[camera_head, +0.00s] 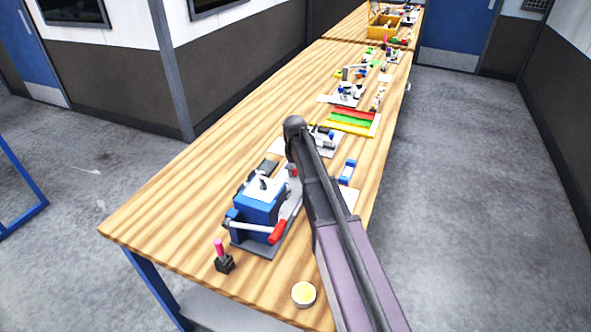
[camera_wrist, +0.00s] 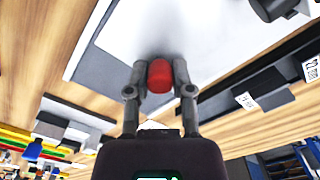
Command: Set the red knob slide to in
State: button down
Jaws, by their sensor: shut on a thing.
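The red knob (camera_wrist: 160,76) shows in the wrist view between the two fingertips of my gripper (camera_wrist: 159,66). Both fingers touch its sides, and my gripper is shut on it. A pale grey plate (camera_wrist: 200,30) lies behind the knob. The slide's track and any in or out marking cannot be made out. In the head view my arm covers most of this spot, and only a small red patch shows beside the arm.
A blue box device (camera_head: 258,218) with a red-ended lever (camera_head: 278,232) stands on the wooden bench (camera_head: 165,205). Several fixtures line the bench farther back.

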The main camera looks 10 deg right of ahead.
jog(key=shift+s+a, duration=0.15)
jog(key=shift+s, duration=0.15)
jog(key=shift+c, duration=2.4)
grip_release()
jog(key=shift+r, duration=0.15)
notch_tip(320, 180, up, 9)
jog(key=p, duration=0.9)
jog(key=shift+r+p, duration=0.15)
jog(key=shift+p, duration=0.2)
